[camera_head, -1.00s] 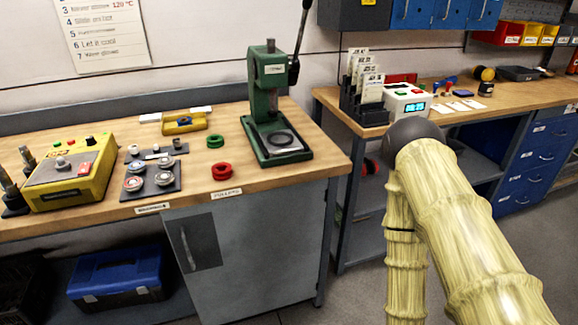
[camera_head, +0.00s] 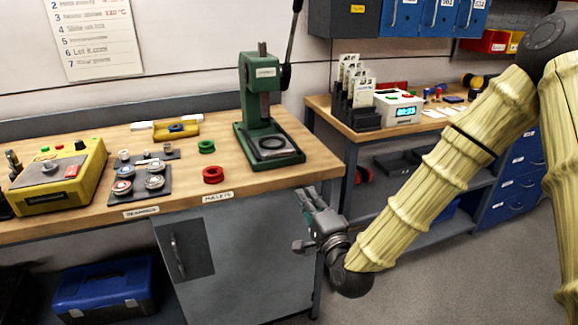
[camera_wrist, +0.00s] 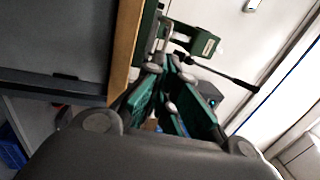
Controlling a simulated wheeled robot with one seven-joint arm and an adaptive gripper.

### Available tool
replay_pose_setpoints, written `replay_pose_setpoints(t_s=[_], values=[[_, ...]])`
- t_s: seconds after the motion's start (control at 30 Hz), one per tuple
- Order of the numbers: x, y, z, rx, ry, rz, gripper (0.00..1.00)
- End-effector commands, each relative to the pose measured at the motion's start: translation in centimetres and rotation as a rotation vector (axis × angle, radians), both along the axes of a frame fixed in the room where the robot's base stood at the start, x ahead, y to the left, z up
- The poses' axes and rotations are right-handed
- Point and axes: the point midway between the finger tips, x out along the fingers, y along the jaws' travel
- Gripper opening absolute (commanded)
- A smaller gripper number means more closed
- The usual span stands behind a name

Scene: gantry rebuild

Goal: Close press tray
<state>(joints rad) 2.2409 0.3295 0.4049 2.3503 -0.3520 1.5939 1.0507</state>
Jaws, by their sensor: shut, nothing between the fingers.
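The green press (camera_head: 258,98) stands at the right end of the wooden bench, with its lever pointing up. Its dark tray (camera_head: 270,156), with a black ring on it, sits in the green base toward the front; how far it is drawn out I cannot tell. My gripper (camera_head: 308,198) is shut and empty, in front of the bench's right front corner, below and to the right of the press and apart from it. In the wrist view, my gripper's fingers (camera_wrist: 168,66) point toward the press (camera_wrist: 197,42); the tray is not clear there.
Red (camera_head: 213,174) and green rings (camera_head: 206,146) lie left of the press. A yellow control box (camera_head: 58,182) stands farther left. The bench edge and grey cabinet (camera_head: 240,255) lie left of my gripper. A second bench (camera_head: 345,133) stands to the right.

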Motion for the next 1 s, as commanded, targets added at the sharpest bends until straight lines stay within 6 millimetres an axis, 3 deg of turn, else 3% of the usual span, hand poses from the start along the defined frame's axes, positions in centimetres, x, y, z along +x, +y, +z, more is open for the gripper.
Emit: replay_pose_setpoints(t_s=[0.27, 0.8, 1.0], values=[[2.1, 0.6, 1.5, 0.027, -0.022, -0.001, 0.00], [10.2, 3.4, 3.0, 0.024, -0.019, 0.000, 0.00], [12.3, 4.1, 3.4, 0.025, -0.019, -0.001, 0.00]])
